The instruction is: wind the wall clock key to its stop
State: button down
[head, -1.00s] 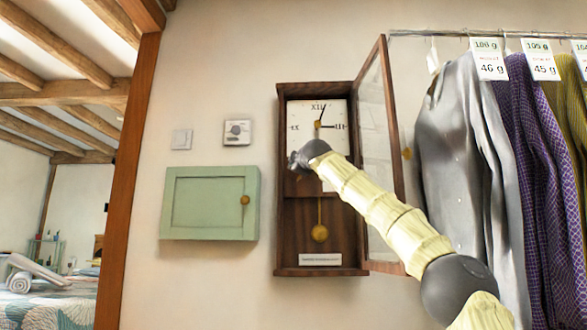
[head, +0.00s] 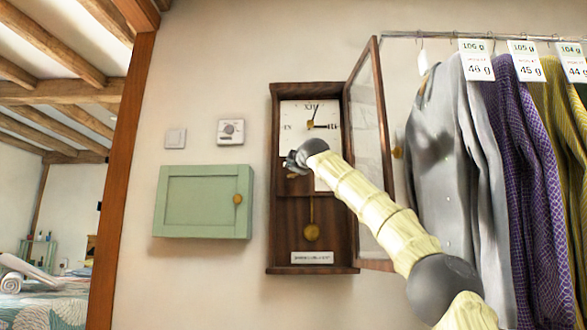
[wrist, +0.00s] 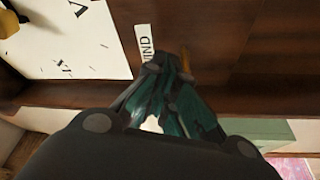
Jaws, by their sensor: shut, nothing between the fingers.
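The wall clock (head: 283,235) is a dark wooden case with a white dial (head: 297,112), and its glass door (head: 367,110) stands open to the right. My gripper (head: 288,161) is at the case's left side, just below the dial. In the wrist view my gripper (wrist: 168,62) is shut with nothing between its fingers. Its tips are beside a small brass piece (wrist: 185,62), which looks like the winding key, partly hidden by the fingers. A white label reading "IND" (wrist: 145,42) is next to it. I cannot tell whether the fingers touch the key.
A brass pendulum (head: 311,232) hangs below in the case. A green wall cabinet (head: 197,203) is to the left, with a thermostat (head: 231,131) and a switch (head: 175,138) above it. Hanging clothes (head: 445,150) crowd the right side beyond the open door.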

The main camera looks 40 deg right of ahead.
jog(key=shift+s+d+f, duration=0.1)
jog(key=shift+s+d, duration=0.05)
jog(key=shift+d, duration=0.05)
dwell(0.4)
dwell(0.3)
